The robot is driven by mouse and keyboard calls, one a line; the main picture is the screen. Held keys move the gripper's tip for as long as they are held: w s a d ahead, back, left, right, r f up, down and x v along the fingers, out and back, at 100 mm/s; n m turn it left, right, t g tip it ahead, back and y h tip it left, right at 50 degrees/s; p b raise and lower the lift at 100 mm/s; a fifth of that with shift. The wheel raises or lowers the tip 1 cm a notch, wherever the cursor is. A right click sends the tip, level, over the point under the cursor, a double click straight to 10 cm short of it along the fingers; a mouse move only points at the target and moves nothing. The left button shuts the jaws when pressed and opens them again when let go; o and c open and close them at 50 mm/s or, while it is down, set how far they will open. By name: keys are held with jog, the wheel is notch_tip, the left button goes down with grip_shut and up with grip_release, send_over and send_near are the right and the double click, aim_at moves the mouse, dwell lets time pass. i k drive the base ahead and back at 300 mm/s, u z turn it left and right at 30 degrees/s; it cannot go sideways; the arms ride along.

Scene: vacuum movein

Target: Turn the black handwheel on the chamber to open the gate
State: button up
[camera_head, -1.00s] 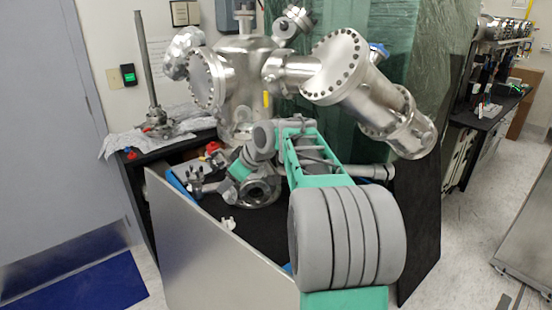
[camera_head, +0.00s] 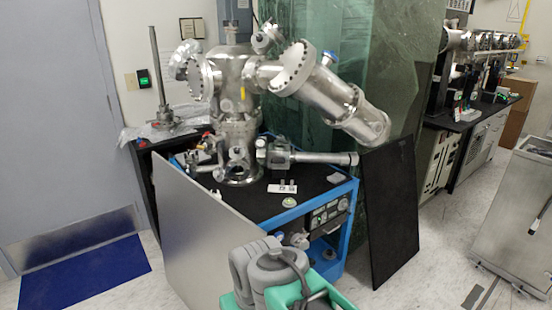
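The steel vacuum chamber (camera_head: 236,80) stands on a black-topped cart (camera_head: 312,189), with a flanged tube slanting down to the right. A gate-valve-like body with a horizontal cylinder (camera_head: 322,158) extends right from the chamber base. My grey and green arm shows at the bottom centre, in front of the cart and apart from the chamber. My gripper is not visible in this view.
A grey panel (camera_head: 203,240) leans at the cart's left front, and a black panel (camera_head: 389,212) stands at its right. A blue mat (camera_head: 84,273) lies on the left floor. Another bench with equipment (camera_head: 470,118) is at the right. Floor between them is clear.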

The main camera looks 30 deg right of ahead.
aim_at(260, 143)
jog(key=z, duration=1)
jog(key=i, duration=1.05)
jog(key=u, duration=0.9)
